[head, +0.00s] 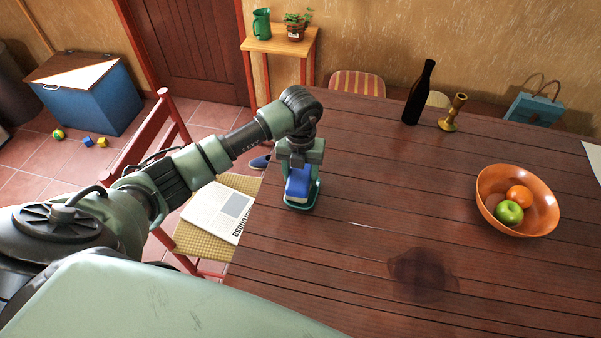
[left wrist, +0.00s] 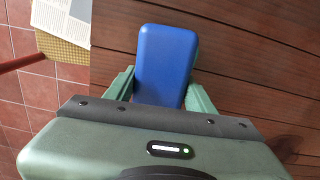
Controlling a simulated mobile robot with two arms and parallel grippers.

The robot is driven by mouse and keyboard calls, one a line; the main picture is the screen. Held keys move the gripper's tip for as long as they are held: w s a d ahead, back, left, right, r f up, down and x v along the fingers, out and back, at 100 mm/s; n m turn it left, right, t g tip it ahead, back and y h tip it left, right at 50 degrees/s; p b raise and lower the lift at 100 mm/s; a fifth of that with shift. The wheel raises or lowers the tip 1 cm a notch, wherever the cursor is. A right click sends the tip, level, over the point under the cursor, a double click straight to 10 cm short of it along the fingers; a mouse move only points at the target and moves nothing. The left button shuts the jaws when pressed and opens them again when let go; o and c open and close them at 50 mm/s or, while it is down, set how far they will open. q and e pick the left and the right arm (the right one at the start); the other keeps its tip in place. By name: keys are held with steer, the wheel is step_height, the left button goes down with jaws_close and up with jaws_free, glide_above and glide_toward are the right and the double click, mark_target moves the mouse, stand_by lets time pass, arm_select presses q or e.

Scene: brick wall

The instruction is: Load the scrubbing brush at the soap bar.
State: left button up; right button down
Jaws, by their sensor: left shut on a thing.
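My left gripper (head: 302,180) points down at the near left part of the wooden table and is shut on the scrubbing brush (head: 298,185), a blue block with a pale lower part. The brush's blue top (left wrist: 166,58) shows between the two green fingers in the left wrist view. A teal-green edge shows around the brush's lower end in the head view. I cannot tell whether it is a finger or a dish. I cannot make out a soap bar; the area under the brush is hidden. My right gripper is not in view.
A dark stain (head: 422,273) marks the table (head: 360,200). An orange bowl (head: 540,225) of fruit stands at the right. A dark bottle (head: 418,95) and a brass candlestick (head: 452,114) stand at the back. A chair with a newspaper (head: 215,212) is left of the table.

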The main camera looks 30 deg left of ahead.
mark_target(301, 172)
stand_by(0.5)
arm_select(q)
steer(key=shift+f+b, duration=0.4)
steer(key=shift+f, duration=0.15)
stand_by(1.3)
steer(key=shift+r+p, duration=2.7)
steer(key=shift+r, duration=0.9)
